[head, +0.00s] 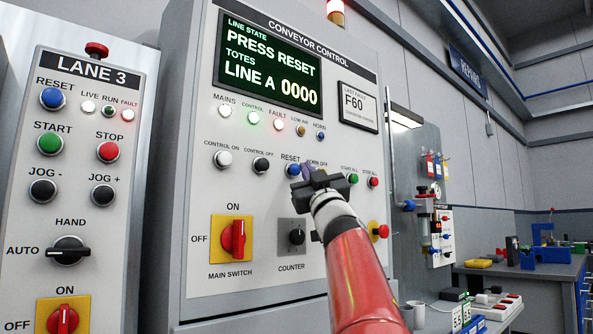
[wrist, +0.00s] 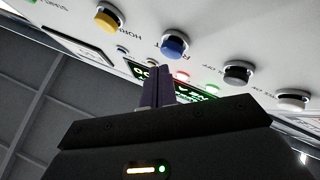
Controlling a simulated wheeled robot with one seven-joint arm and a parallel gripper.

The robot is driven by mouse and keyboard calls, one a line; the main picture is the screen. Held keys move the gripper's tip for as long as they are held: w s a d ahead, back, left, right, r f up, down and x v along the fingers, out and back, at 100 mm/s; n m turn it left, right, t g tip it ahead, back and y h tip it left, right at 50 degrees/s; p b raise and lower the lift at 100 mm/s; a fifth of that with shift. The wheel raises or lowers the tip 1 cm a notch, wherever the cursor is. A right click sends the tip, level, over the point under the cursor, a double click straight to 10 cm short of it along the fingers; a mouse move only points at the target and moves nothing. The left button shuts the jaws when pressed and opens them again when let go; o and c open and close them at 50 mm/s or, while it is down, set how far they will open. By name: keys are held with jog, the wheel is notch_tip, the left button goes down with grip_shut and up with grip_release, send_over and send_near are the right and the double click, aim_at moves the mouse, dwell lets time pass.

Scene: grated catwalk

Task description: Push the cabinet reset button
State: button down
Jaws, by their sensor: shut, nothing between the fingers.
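The blue cabinet reset button (head: 292,169) is on the conveyor control cabinet (head: 205,185), under a RESET label, in the middle button row. It also shows in the wrist view (wrist: 174,44), upside down. My gripper (head: 307,171) is shut and empty, with its dark purple fingers close to the right of the button in the head view. In the wrist view the fingertips (wrist: 161,70) are just below the blue button, and I cannot tell whether they touch it. The cabinet's display (head: 271,62) reads PRESS RESET, LINE A 0000. The fault lamp (head: 278,124) glows red.
A yellow button (wrist: 108,18) and a black button (wrist: 237,73) flank the reset button. The Lane 3 panel (head: 95,150) at left has its own blue reset button (head: 52,98). A workbench (head: 520,269) stands at the right.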

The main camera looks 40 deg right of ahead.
jog(key=shift+w, duration=0.15)
dwell(0.3)
jog(key=shift+w, duration=0.3)
jog(key=shift+w+a+p, duration=0.1)
jog(key=shift+w+p, duration=0.3)
jog(key=shift+w, duration=0.4)
dwell(0.9)
jog(key=shift+s, duration=1.2)
jog(key=s, duration=0.5)
jog(key=shift+d, duration=0.3)
dwell(0.5)
